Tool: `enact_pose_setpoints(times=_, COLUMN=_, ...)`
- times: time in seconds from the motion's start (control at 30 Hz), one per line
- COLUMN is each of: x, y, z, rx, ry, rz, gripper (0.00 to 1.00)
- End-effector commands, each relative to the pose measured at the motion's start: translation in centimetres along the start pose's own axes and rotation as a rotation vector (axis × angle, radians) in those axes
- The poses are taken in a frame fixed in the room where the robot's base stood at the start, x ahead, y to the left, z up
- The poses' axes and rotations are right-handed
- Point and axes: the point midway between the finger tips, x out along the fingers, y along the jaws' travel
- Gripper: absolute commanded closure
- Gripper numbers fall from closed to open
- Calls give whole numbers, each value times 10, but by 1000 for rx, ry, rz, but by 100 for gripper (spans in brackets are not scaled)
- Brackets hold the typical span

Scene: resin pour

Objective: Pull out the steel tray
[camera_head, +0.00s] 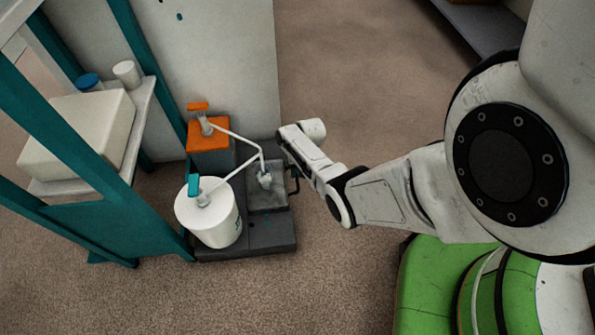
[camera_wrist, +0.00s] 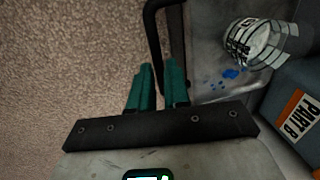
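The steel tray (camera_head: 266,193) is a grey shallow tray on a dark base on the floor. It has a black bar handle (camera_head: 294,179) on its right side. In the wrist view the tray (camera_wrist: 207,62) lies right of the handle (camera_wrist: 153,38), with a clear cup (camera_wrist: 262,45) and blue drops on it. My gripper (camera_wrist: 160,66) has teal fingers on either side of the handle bar, with only a bar-wide gap between them, and looks shut on it. In the head view my wrist hides the fingers.
A white pump bucket (camera_head: 212,218) and an orange-topped pump container (camera_head: 209,140) stand left of the tray, their spouts reaching over it. A teal rack (camera_head: 130,225) stands further left. Carpet (camera_head: 345,270) is clear right of the base.

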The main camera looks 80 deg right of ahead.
Motion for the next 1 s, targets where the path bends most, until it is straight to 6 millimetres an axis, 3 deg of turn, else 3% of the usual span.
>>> enact_pose_setpoints(times=0.17, x=0, y=0, z=0, rx=0, ry=0, rz=0, gripper=100)
enact_pose_setpoints(times=0.7, x=-1, y=4, z=0, rx=2, ry=0, rz=0, gripper=100)
enact_pose_setpoints(times=0.83, x=-7, y=26, z=0, rx=7, ry=0, rz=0, gripper=100)
enact_pose_setpoints(times=1.0, x=-15, y=76, z=0, rx=9, ry=1, rz=0, gripper=100)
